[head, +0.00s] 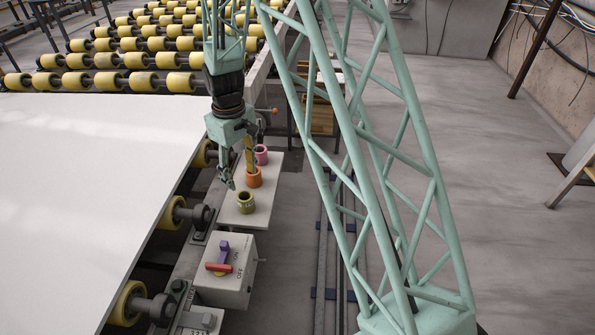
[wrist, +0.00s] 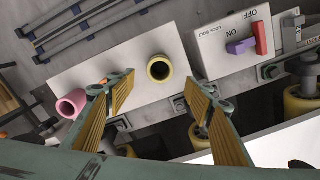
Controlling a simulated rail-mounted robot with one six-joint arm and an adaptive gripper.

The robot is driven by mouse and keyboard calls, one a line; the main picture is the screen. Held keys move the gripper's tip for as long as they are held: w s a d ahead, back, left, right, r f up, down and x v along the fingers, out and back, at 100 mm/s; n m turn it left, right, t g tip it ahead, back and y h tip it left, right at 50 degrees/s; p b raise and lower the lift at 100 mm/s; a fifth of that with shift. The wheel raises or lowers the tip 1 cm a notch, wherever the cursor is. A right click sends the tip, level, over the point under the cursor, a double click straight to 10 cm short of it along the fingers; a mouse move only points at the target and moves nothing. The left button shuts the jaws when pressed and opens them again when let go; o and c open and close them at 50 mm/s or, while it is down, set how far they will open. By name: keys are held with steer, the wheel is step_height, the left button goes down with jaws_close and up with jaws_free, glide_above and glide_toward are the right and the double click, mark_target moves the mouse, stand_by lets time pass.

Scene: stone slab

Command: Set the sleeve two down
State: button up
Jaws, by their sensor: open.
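Three sleeves stand on a pale plate (head: 229,212): a pink one (head: 261,154) at the far end, an orange one (head: 254,176) in the middle and an olive-yellow one (head: 246,203) at the near end. No numbers on them are readable. My gripper (head: 239,172) is open and empty above the plate, close to the orange sleeve in the head view. In the wrist view the open fingers (wrist: 160,82) frame the yellow sleeve (wrist: 159,69), which lies beyond the tips. The pink sleeve (wrist: 72,104) is left of the fingers. The left finger hides most of the orange sleeve.
A switch box (head: 226,268) with a red handle and a purple part, marked ON and OFF, stands just nearer than the plate. A large white slab (head: 80,200) on yellow rollers lies to the left. Open floor lies to the right, beyond rails.

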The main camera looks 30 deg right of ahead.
steer(key=s+r+m+t, duration=0.1)
steer(key=s+r, duration=0.8)
steer(key=r, duration=0.4)
steer(key=s+r+m+t, duration=0.1)
steer(key=s+r, duration=0.7)
steer(key=r, duration=0.6)
steer(key=s+r+m+t, duration=0.1)
steer(key=s+r, duration=0.3)
steer(key=s, duration=1)
steer(key=s+r+m, duration=0.1)
steer(key=s+r, duration=0.4)
steer(key=s, duration=0.8)
steer(key=shift+s+d+m+t, duration=0.2)
steer(key=shift+s+m+t, duration=0.2)
